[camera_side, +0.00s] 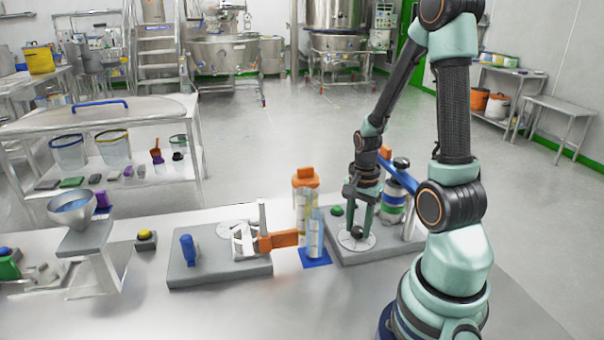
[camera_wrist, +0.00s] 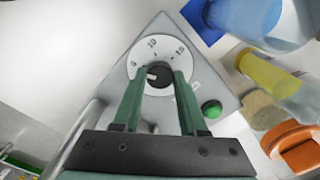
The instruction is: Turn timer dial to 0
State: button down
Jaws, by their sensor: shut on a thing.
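The timer dial is a black knob (camera_wrist: 158,74) on a white numbered disc (camera_wrist: 150,47), mounted on a grey block (camera_wrist: 226,101). The disc (camera_side: 345,241) also shows in the side view. My gripper (camera_wrist: 163,75) reaches down over the dial, its green fingers on either side of the knob and shut on it; it also shows in the side view (camera_side: 360,228). A pale pointer mark shows on the knob's left side in the wrist view. The numbers at the top and right of the disc read about 10 and 15; the fingers hide the lower part.
A green button (camera_wrist: 211,109) sits on the same block. A clear cylinder on a blue base (camera_side: 314,258) and an orange-capped bottle (camera_side: 305,179) stand just left of it. A banded bottle (camera_side: 394,207) stands close behind. A grey board with a clamp (camera_side: 243,240) lies farther left.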

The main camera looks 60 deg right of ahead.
aim_at(358, 229)
jog(key=n, duration=1.1)
jog(key=shift+n, duration=0.4)
dwell(0.4)
jog(key=shift+c, duration=2.2)
grip_release()
notch_tip(358, 229, up, 12)
